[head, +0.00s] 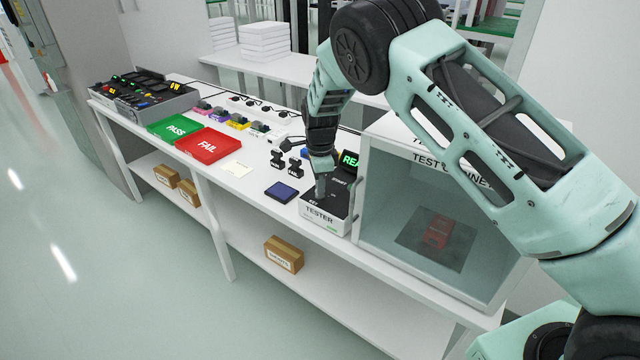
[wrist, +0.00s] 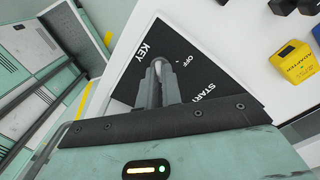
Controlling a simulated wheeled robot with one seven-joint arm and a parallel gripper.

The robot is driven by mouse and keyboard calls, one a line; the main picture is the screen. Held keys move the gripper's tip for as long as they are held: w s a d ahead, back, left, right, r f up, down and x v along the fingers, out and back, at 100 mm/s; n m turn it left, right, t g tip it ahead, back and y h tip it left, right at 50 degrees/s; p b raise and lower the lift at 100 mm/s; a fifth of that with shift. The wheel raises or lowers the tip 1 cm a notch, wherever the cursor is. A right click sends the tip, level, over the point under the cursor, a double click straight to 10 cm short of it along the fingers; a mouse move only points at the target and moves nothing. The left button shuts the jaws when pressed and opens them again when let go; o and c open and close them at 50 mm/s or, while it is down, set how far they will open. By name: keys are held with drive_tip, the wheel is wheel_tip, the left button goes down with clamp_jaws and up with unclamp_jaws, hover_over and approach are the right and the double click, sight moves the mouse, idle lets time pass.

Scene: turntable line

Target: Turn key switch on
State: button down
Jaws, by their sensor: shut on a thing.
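The tester (head: 322,217) is a white box with a black top panel near the right part of the bench, beside the test cabinet. Its panel (wrist: 203,62) shows the labels KEY, OFF and START in the wrist view. My gripper (wrist: 158,68) points down onto the panel at the key label; it also shows over the tester in the head view (head: 320,190). Its fingers are shut on the key switch, of which only a small light part (wrist: 158,62) shows between the tips. The fingers hide the rest of the switch. The tester's screen (head: 350,160) shows green letters starting "REA"; my arm is near it.
The test cabinet (head: 400,170) with a clear front stands right of the tester. A dark blue pad (head: 281,192), a red FAIL tray (head: 208,146) and a green PASS tray (head: 174,127) lie to the left. A yellow block (wrist: 294,62) shows in the wrist view.

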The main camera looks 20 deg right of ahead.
drive_tip(key=c, duration=1.6)
unclamp_jaws()
drive_tip(key=shift+o, duration=0.2)
wheel_tip(320, 180, up, 17)
drive_tip(key=b, duration=0.2)
drive_tip(key=shift+r+b, duration=0.2)
drive_tip(key=shift+b, duration=0.15)
